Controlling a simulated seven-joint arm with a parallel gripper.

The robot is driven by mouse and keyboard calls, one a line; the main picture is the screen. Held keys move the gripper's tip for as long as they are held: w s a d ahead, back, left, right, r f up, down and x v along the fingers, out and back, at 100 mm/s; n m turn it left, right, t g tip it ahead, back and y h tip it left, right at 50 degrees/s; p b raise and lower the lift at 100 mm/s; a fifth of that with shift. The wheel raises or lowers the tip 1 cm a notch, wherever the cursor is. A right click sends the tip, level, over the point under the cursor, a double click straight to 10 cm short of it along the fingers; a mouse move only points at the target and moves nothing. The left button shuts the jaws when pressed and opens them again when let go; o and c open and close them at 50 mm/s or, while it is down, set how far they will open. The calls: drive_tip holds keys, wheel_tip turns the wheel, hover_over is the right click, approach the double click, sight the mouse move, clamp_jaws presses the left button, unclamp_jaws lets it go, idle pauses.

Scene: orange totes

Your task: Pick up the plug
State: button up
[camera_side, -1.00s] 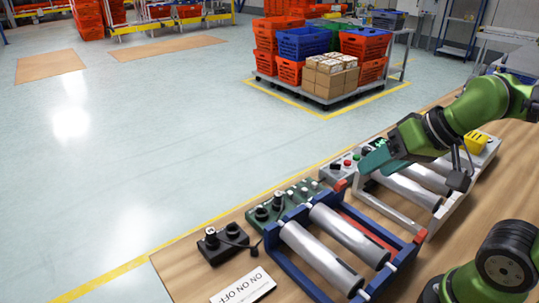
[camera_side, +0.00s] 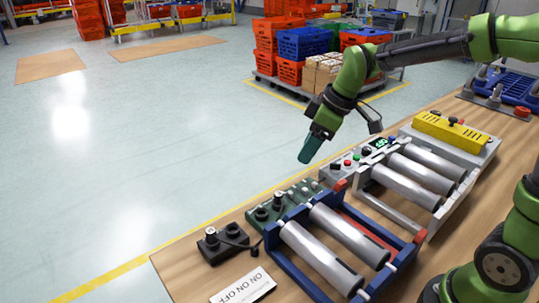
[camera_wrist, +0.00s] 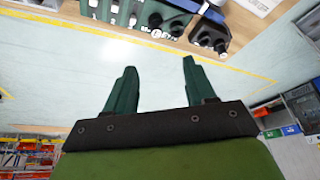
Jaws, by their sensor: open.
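My gripper (camera_side: 308,155) hangs above the far edge of the bench, pointing down, with its green fingers apart and nothing between them. It also shows open in the wrist view (camera_wrist: 157,66). A dark plug-like piece with a pale top (camera_side: 211,233) stands on a black socket block (camera_side: 228,246) at the bench's left end. A similar upright piece (camera_side: 278,201) stands on the green panel (camera_side: 293,198). I cannot tell which is the task's plug. Both are below and left of my gripper, well apart from it. The black block (camera_wrist: 211,36) shows at the top of the wrist view.
A blue-framed roller unit (camera_side: 300,262) and a grey roller unit (camera_side: 400,213) fill the bench's middle. A button box (camera_side: 350,163) sits just right of my gripper. A white ON/OFF label (camera_side: 243,287) lies in front. Stacked totes (camera_side: 302,44) stand on the floor behind.

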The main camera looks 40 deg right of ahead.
approach(279, 193)
wheel_tip(279, 193, down, 3)
drive_tip(key=a, duration=0.1)
drive_tip(key=shift+w+x, duration=0.2)
drive_tip(key=shift+x, duration=1.25)
drive_tip(key=shift+w+x, duration=0.2)
drive_tip(key=shift+x, duration=1.25)
drive_tip(key=shift+d+r, duration=0.1)
drive_tip(key=shift+c, duration=0.2)
clamp_jaws()
